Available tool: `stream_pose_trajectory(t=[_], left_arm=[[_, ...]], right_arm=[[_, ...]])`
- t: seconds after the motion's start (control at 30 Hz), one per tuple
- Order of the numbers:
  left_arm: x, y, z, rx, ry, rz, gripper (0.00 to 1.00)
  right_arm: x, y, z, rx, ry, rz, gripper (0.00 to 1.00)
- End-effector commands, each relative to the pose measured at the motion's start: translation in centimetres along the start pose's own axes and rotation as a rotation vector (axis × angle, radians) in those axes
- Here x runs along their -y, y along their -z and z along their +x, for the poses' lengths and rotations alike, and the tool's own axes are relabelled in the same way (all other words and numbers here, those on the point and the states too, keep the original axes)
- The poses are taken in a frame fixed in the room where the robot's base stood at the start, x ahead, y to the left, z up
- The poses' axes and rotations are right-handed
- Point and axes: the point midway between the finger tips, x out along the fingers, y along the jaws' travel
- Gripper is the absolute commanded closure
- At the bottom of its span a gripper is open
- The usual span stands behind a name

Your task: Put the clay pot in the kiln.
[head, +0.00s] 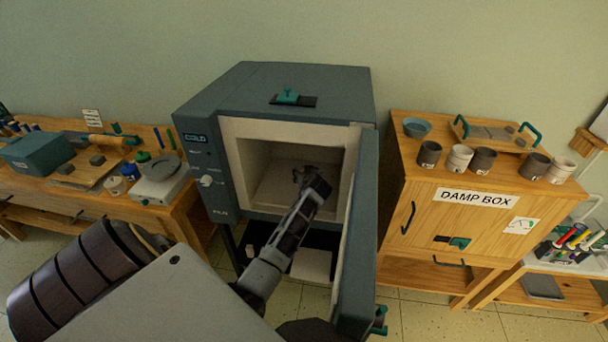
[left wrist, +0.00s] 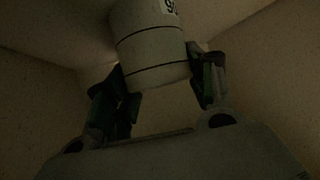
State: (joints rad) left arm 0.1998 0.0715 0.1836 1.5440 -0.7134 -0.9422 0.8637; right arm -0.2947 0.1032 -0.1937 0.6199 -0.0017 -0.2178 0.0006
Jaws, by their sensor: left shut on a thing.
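The kiln (head: 232,138) stands in the middle of the head view with its door (head: 363,225) swung open to the right. My left gripper (head: 305,175) reaches through the opening into the pale chamber. In the left wrist view, my left gripper (left wrist: 165,82) is shut on the clay pot (left wrist: 150,48), a pale cylinder with dark lines and a partly visible black-and-white label. Chamber walls surround it, and the picture is dark. I cannot tell whether the pot touches the chamber floor. In the head view the pot is hidden or not distinguishable. My right gripper is not in view.
The open door edge runs close to the right of my arm. A damp box (head: 420,220) at right carries several cups and a blue bowl (head: 417,127). A workbench (head: 170,215) at left holds a scale (head: 160,183) and tools.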

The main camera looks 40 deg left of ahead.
Motion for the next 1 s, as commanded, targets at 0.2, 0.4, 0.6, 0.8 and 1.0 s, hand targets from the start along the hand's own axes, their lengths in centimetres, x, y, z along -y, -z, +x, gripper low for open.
stream_pose_trajectory(t=[0.2, 0.4, 0.6, 0.8, 1.0], left_arm=[[-0.1, -0.03, -0.1, 0.0, -0.001, 0.0, 0.73], [-0.1, -0.16, -0.02, 0.0, -0.001, -0.001, 0.73], [-0.08, -0.25, 0.03, 0.0, -0.001, 0.0, 0.31], [-0.09, -0.24, 0.02, 0.0, -0.001, 0.0, 0.24], [-0.09, -0.22, 0.01, 0.0, -0.001, 0.0, 0.24]], right_arm=[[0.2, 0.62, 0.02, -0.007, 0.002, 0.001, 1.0], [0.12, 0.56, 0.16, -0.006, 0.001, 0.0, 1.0], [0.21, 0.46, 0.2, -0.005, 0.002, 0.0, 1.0], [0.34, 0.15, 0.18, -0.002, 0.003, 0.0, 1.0], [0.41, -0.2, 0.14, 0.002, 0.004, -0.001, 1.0]])
